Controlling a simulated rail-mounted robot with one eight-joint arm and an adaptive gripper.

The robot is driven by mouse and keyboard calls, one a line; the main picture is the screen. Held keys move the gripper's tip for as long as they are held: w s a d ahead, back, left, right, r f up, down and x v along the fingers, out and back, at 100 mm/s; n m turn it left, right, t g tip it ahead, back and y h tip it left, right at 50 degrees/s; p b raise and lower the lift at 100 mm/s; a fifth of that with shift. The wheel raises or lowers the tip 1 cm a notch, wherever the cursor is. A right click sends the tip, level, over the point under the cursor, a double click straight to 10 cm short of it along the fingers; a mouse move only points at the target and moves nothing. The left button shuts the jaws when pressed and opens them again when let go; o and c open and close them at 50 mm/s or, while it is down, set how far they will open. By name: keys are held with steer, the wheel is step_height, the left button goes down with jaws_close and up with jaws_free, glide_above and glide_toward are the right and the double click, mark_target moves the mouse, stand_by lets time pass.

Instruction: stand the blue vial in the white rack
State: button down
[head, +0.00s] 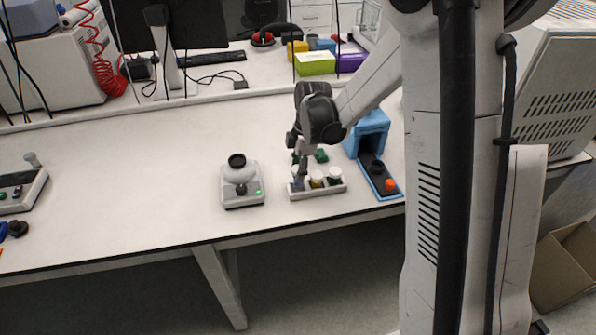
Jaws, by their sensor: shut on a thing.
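The white rack (330,190) stands on the bench right of centre. White-capped vials, one with a yellowish body (317,179) and one with a dark green body (334,176), stand in its middle and right. My gripper (298,181) points down at the rack's left end. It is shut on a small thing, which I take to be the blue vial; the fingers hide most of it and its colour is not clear. I cannot tell whether the vial's foot touches the rack.
A white device with a black top (241,186) stands left of the rack. A blue stand (368,134) with a dark tray and orange knob (390,185) is close on the right. A green object (321,156) lies behind the rack. The bench's left middle is clear.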

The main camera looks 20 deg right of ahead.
steer(key=shift+f, duration=0.2)
steer(key=shift+f+b, duration=1.25)
steer(key=shift+f, duration=0.05)
steer(key=shift+f+b, duration=0.25)
steer(key=shift+b, duration=0.1)
stand_by(0.3)
steer(key=c, duration=0.8)
jaws_free()
steer(key=shift+c, duration=0.2)
steer(key=shift+r, duration=0.1)
steer(key=shift+r+p, duration=1.7)
steer(key=shift+r, duration=1.7)
steer(key=shift+r, duration=0.1)
